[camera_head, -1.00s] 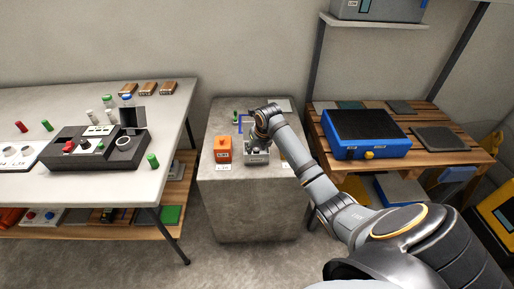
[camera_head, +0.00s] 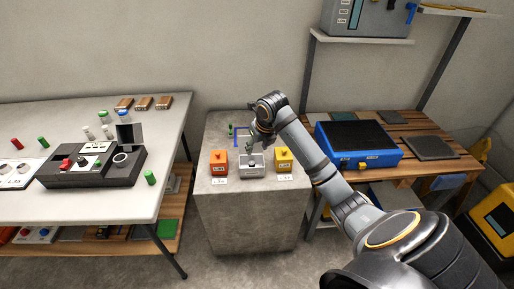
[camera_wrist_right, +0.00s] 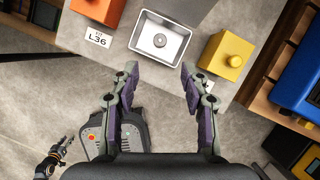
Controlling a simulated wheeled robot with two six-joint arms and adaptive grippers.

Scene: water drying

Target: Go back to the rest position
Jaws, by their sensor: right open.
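My right gripper (camera_head: 252,146) is open and empty above the grey pedestal (camera_head: 248,215). Its two spread fingers also show in the right wrist view (camera_wrist_right: 159,75), with nothing between them. A small metal basin (camera_head: 252,166) stands below it on the pedestal, apart from the fingers; it shows in the wrist view (camera_wrist_right: 160,38) with a round drain. My left gripper (camera_wrist_right: 60,147) appears small at the lower left of the wrist view, too small to judge its jaws. It is not in the head view.
An orange block (camera_head: 219,162) and a yellow block (camera_head: 284,161) flank the basin. A white table (camera_head: 100,195) with a black device (camera_head: 90,165) stands left. A wooden rack (camera_head: 430,165) with a blue scale-like box (camera_head: 358,145) stands right. Floor is bare in front.

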